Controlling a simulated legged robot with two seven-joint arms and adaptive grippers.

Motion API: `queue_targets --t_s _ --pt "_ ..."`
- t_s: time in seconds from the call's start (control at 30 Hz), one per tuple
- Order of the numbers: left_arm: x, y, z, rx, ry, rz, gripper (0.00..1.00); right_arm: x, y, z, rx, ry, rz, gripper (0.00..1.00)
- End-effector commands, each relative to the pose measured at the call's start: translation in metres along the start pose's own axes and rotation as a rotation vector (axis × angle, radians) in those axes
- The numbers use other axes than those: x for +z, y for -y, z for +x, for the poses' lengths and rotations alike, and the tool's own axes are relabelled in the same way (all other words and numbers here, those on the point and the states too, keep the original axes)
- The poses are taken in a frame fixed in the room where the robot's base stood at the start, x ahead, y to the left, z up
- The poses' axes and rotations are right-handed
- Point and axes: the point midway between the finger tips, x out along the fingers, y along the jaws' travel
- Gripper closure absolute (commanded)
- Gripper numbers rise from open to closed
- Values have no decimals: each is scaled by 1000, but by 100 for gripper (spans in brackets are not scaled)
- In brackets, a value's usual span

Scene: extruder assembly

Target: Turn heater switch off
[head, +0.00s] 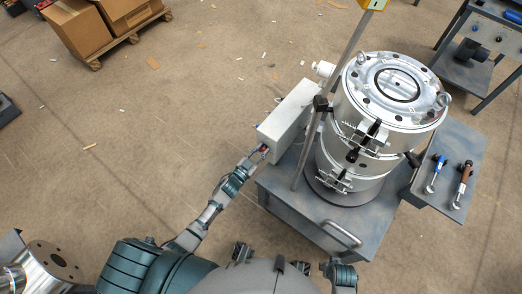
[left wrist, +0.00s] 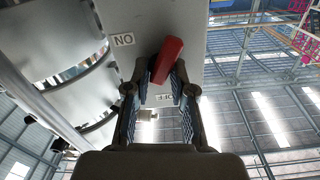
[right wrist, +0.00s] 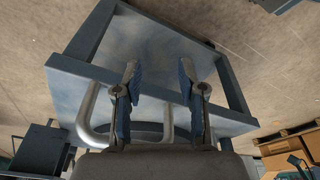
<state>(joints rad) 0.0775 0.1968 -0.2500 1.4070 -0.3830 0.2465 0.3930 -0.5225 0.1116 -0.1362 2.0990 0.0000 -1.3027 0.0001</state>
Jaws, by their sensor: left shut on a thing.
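The heater switch is a red lever (left wrist: 167,60) on the grey control box (head: 287,120), which stands at the left side of the steel extruder barrel. In the left wrist view the lever is slightly tilted, and my left gripper (left wrist: 161,75) is shut on it. A label reading ON upside down (left wrist: 123,40) is at the upper left of the lever, and an upside-down OFF label (left wrist: 164,98) is between the fingers. In the head view my left gripper (head: 260,153) is at the box's near end. My right gripper (right wrist: 160,75) is open and empty near the cart.
The barrel (head: 375,125) stands on a grey cart (head: 290,205) with a curved handle (head: 342,234). A post (head: 325,110) rises beside the box. A side shelf (head: 455,150) holds two tools. Cardboard boxes (head: 78,25) are at the far left. The floor to the left is mostly clear.

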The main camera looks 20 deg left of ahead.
Motion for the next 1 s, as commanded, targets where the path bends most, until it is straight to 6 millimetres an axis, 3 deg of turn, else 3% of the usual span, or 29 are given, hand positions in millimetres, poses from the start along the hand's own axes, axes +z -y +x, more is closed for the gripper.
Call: queue_targets --t_s 0.2,0.43,1.0 --pt "4 0 -2 0 15 -202 100 9 1 31 -2 11 -4 60" --pt "6 1 -2 -1 16 -408 100 19 2 53 -3 18 -6 60" --pt "8 0 -3 -3 17 -696 100 29 3 71 -3 21 -8 60"
